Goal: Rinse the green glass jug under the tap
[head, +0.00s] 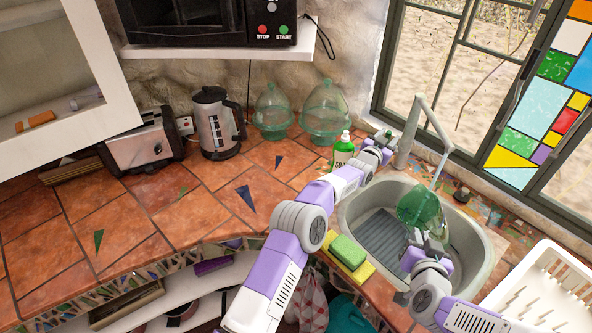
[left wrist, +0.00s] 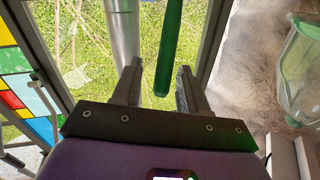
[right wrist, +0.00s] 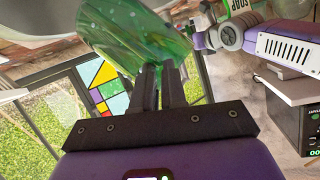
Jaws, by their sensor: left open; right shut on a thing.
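The green glass jug (head: 418,206) is over the sink (head: 352,226), tilted, below the tap's spout. My right gripper (head: 428,243) is shut on the jug, which also shows in the right wrist view (right wrist: 130,38). The grey tap (head: 409,130) stands at the sink's back edge, and a pale stream of water (head: 438,170) runs from its spout down to the jug. My left gripper (head: 386,143) is open beside the tap's base. In the left wrist view a green lever (left wrist: 170,45) lies between its open fingers; whether they touch it is unclear.
A green soap bottle (head: 343,150) stands close to my left forearm. A green and yellow sponge (head: 347,252) lies at the sink's front left edge. A white dish rack (head: 545,290) is at right. Two glass domes (head: 325,110) and a kettle (head: 215,125) stand at the back.

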